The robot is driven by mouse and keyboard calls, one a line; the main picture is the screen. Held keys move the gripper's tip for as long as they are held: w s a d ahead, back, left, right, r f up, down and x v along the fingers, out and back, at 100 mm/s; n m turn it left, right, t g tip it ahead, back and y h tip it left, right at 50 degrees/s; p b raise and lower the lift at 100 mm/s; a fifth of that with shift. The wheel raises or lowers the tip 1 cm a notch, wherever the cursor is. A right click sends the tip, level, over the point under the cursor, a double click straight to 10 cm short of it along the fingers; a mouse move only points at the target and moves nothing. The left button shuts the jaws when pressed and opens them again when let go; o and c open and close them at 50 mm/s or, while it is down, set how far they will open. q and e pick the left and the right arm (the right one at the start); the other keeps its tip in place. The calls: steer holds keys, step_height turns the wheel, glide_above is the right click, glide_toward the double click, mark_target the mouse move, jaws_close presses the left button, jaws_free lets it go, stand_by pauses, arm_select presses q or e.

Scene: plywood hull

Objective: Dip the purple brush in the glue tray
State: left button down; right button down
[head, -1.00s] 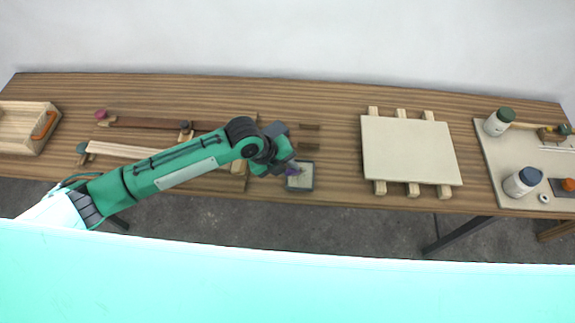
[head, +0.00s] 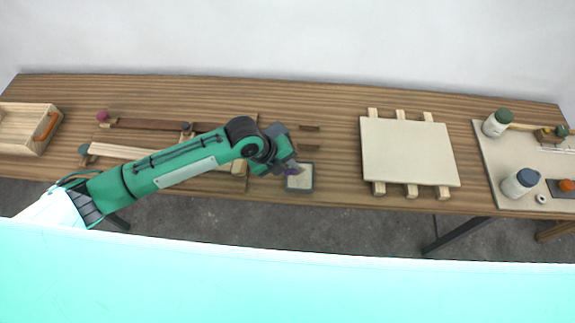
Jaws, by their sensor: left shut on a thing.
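The glue tray (head: 300,184) is a small grey-rimmed tray with a pale inside, near the front edge of the bench. My left gripper (head: 287,167) is just at the tray's upper left, shut on the purple brush (head: 291,171). Only a small purple part of the brush shows at the tray's upper left edge; my gripper hides the rest. I cannot tell whether its bristles touch the glue. My right gripper is not in view.
A pale board (head: 408,151) lies on wooden strips right of the tray. A mat (head: 492,165) with jars stands at the far right. A wooden box (head: 38,147) is at the far left. Clamps and wood strips lie under my left arm. Bench between tray and board is clear.

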arm_select(q)
step_height(320, 180, up, 6)
steer(key=p, duration=0.4)
stand_by(0.9)
steer(key=n, duration=0.1)
steer(key=s+n+t+b, duration=0.1)
steer(key=shift+d+r+n+y, duration=0.3)
steer(key=shift+d+y, duration=0.05)
steer(key=shift+y, duration=0.05)
steer(key=n, duration=0.1)
steer(key=n+t, duration=0.1)
steer(key=s+n+y+b, duration=0.1)
steer(key=shift+a+r+n+t, duration=0.25)
steer(key=shift+n+t, duration=0.15)
steer(key=a+r+n+g+y+b, duration=0.2)
steer(key=a+n+y, duration=0.3)
steer(key=a+n, duration=0.4)
steer(key=s+a+r+n+g+y+b, duration=0.1)
steer(key=a+r+n+g+y+b, duration=0.1)
steer(key=a+n+y, duration=0.3)
steer(key=a+n+b, duration=0.1)
steer(key=a+n, duration=0.3)
steer(key=n, duration=0.6)
steer(key=shift+n, duration=0.4)
